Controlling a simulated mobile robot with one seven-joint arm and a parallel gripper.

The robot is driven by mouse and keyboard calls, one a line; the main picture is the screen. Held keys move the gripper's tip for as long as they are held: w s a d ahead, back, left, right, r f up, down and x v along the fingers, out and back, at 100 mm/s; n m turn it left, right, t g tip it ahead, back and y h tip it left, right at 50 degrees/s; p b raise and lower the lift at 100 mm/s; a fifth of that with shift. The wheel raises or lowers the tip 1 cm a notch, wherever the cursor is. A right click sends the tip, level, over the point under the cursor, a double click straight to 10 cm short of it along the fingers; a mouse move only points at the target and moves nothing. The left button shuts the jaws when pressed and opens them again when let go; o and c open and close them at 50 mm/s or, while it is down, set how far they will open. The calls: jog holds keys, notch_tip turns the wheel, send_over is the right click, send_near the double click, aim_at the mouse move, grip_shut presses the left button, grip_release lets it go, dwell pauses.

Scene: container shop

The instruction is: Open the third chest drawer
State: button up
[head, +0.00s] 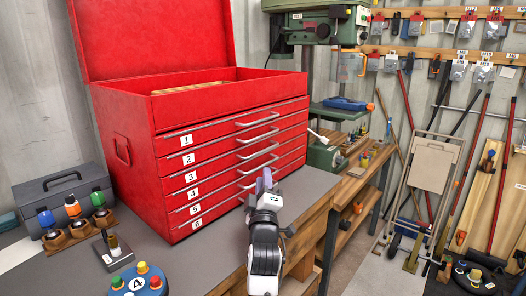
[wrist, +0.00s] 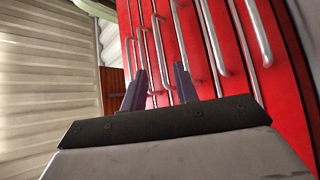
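The red tool chest (head: 225,160) stands on the workbench with its lid raised. Its drawers carry labels 1 to 6 and all look shut. The third drawer (head: 215,169) has a white "3" label at its left and a bar handle (head: 258,150) at its right. My gripper (head: 265,180) is in front of the lower right part of the chest, below that handle in the picture. In the wrist view my gripper (wrist: 159,84) has its two dark fingers apart, pointing at the drawer fronts. Bar handles show between and beside the fingers; which is the third, and whether any touches, I cannot tell.
A grey toolbox (head: 65,195) and small coloured bottles (head: 72,207) stand left of the chest. A round blue base (head: 140,281) with coloured knobs is at the front. A green drill press (head: 315,25) stands behind right. The bench top before the chest is mostly clear.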

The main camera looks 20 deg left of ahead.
jog(key=p+x, duration=0.2)
jog(key=x, duration=0.7)
jog(key=shift+w+a+r+p, duration=0.1)
jog(key=shift+w+r+p, duration=0.05)
jog(key=shift+p, duration=0.15)
grip_shut()
